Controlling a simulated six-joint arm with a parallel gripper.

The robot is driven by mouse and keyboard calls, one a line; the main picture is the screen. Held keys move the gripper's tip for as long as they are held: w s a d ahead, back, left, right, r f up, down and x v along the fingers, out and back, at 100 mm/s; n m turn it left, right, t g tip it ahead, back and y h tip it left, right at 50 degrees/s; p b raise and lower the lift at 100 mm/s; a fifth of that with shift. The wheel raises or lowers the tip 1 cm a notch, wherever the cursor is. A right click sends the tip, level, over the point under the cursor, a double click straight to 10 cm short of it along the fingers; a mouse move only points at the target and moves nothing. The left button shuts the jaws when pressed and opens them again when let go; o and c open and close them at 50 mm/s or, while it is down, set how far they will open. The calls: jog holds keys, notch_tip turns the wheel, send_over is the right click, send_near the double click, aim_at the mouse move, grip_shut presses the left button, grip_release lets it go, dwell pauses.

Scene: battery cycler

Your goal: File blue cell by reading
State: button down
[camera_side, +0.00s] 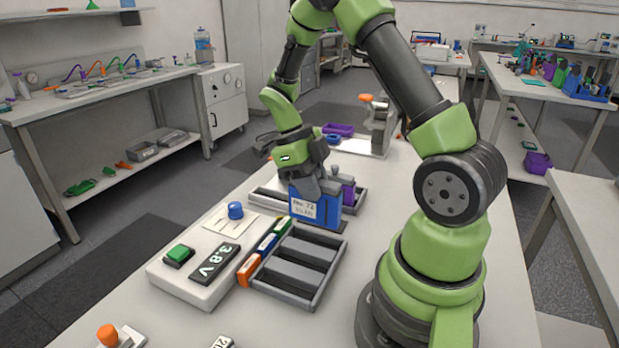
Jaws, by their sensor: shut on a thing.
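My gripper (306,190) points down and is shut on the top of the blue cell (322,212). The cell is upright, with a white label reading "No. 72" and a smaller, unclear line. Its bottom is over a dark patch by the far edge of the near grey tray; I cannot tell whether it touches. A white box (172,282) at left has a display (215,262) reading "3.8 V" and a green button (179,254). The near grey tray (318,295) has an orange, blue and green strip (265,250) along its left side. A purple cell (347,190) stands just behind the blue cell.
Another grey tray (264,198) lies behind the blue cell. An orange-knobbed item (108,336) is at the front left. A purple bin (338,130) and a stand (380,125) are farther back. The right table side is clear beyond my base.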

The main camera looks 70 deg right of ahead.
aim_at(313, 215)
jog(key=shift+f, duration=3.2)
jog(key=shift+f, duration=0.15)
jog(key=c, duration=0.8)
grip_release()
